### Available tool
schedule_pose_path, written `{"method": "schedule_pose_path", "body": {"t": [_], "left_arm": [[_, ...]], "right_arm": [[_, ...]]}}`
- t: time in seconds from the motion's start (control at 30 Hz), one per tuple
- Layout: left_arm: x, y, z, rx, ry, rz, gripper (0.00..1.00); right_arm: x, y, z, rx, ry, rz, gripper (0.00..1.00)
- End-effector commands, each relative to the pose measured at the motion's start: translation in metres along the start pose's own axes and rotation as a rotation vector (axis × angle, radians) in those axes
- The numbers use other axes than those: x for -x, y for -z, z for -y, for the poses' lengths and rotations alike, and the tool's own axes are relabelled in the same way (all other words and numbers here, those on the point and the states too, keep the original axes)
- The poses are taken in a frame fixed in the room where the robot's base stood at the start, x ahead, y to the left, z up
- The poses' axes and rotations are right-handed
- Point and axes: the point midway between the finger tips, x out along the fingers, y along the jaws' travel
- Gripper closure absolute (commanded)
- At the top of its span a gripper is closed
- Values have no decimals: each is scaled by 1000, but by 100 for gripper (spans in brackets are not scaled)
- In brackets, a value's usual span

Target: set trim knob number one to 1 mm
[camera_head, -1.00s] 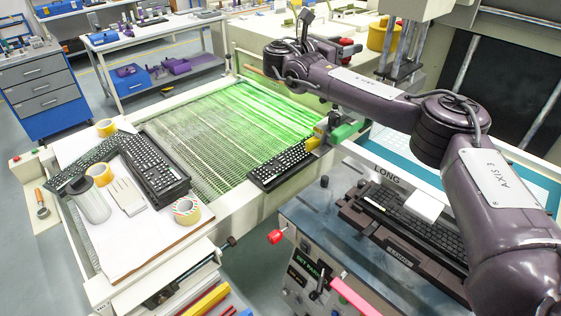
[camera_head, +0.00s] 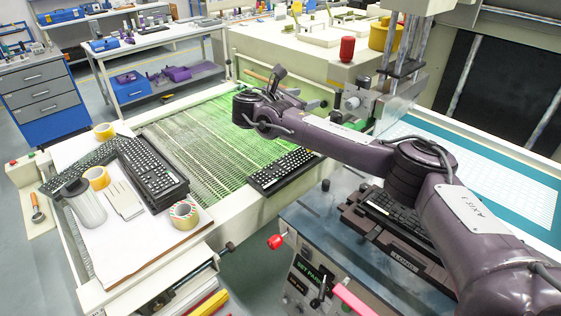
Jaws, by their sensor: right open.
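My right arm comes in from the lower right and crosses to the upper middle. Its wrist and gripper (camera_head: 283,88) are above the far right part of the green-lit mesh belt (camera_head: 205,112). The fingers are small and partly hidden by the wrist, and appear apart with nothing seen between them. A small grey round knob (camera_head: 352,102) shows on the press head just beyond my forearm. A black knob (camera_head: 325,185) stands on the blue-grey press table. No number or scale is legible, so I cannot tell which is trim knob one. My left gripper is out of view.
A black keyboard (camera_head: 280,170) lies at the belt's right edge. Another sits in a dark fixture (camera_head: 405,258), partly behind my arm. A panel with a red knob (camera_head: 276,241) is at the press front. Keyboards and tape rolls (camera_head: 184,214) lie on the left table.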

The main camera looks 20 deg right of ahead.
Motion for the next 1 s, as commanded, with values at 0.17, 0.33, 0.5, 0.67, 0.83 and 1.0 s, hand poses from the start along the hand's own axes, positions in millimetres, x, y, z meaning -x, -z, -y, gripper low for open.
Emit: {"method": "schedule_pose_path", "body": {"t": [0.17,0.33,0.5,0.67,0.83,1.0], "left_arm": [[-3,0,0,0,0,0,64],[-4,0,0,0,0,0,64],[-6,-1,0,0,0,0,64],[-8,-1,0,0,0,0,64],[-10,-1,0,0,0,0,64],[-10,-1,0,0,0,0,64]], "right_arm": [[4,39,-2,-27,-33,-66,46],[8,72,-2,-58,-58,-128,46],[13,106,-1,-92,-78,-193,46],[18,138,1,-124,-92,-256,46],[23,166,5,-158,-98,-314,46],[26,183,7,-181,-101,-351,46]]}}
